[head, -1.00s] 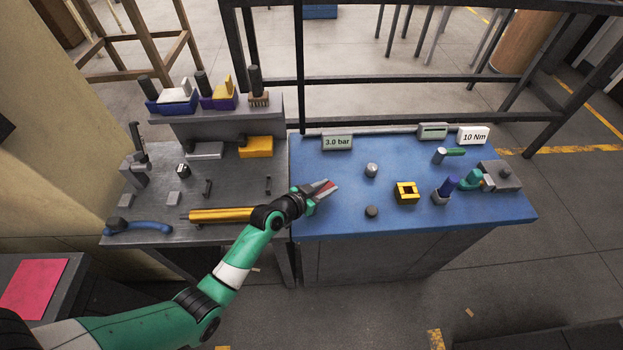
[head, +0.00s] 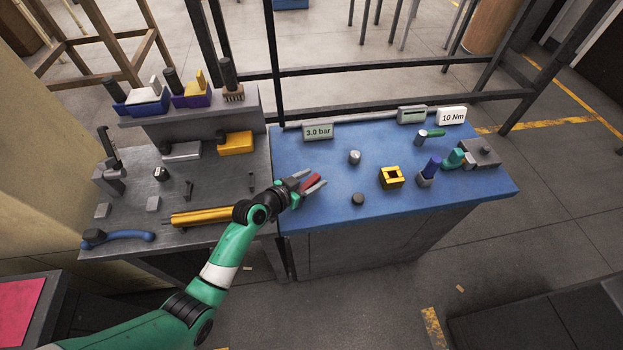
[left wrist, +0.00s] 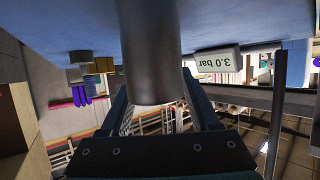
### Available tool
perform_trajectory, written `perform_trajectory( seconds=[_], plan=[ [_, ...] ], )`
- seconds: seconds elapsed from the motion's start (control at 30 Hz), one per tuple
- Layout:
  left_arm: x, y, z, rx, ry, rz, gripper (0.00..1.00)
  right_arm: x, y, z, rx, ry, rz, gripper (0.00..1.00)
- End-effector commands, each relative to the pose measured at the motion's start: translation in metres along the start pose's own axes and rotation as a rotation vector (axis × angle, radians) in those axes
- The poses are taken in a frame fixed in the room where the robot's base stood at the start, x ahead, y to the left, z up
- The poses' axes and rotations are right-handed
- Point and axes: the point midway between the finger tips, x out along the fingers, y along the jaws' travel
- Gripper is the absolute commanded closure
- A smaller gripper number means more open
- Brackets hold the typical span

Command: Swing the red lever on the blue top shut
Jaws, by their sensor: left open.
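The red lever (head: 311,181) shows on the left part of the blue top (head: 330,218), partly covered by my left gripper (head: 317,178). That gripper is open, with its two grey fingers around or just above the lever; I cannot tell whether they touch it. In the left wrist view a thick grey cylinder (left wrist: 150,55) fills the space in front of the open jaws (left wrist: 160,112). The red lever cannot be made out there. My right gripper is in neither view.
A grey post (head: 355,157), a dark knob (head: 358,199) and a yellow block (head: 390,177) stand to the right. A "3.0 bar" sign (head: 318,132) stands at the back edge. A grey bench (head: 165,230) with a yellow bar (head: 213,217) adjoins on the left.

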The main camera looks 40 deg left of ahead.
Motion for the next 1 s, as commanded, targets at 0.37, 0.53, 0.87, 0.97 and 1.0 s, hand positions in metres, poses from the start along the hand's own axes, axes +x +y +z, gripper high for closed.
perform_trajectory(
  seconds=[0.37,0.53,0.87,0.97,1.0],
  plan=[
    [-0.045,-0.001,-0.003,-0.001,0.0,-0.003,0.38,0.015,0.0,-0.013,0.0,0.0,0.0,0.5],
    [-0.086,-0.001,-0.002,-0.002,0.0,-0.003,0.38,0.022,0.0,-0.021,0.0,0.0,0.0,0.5],
    [-0.117,0.0,0.0,0.0,0.0,0.0,0.38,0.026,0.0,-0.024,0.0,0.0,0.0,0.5],
    [-0.116,0.0,0.0,0.0,0.0,0.0,0.38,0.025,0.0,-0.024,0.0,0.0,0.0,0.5],
    [-0.116,0.0,0.0,0.0,0.0,0.0,0.38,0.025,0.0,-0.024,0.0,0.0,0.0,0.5]
  ],
)
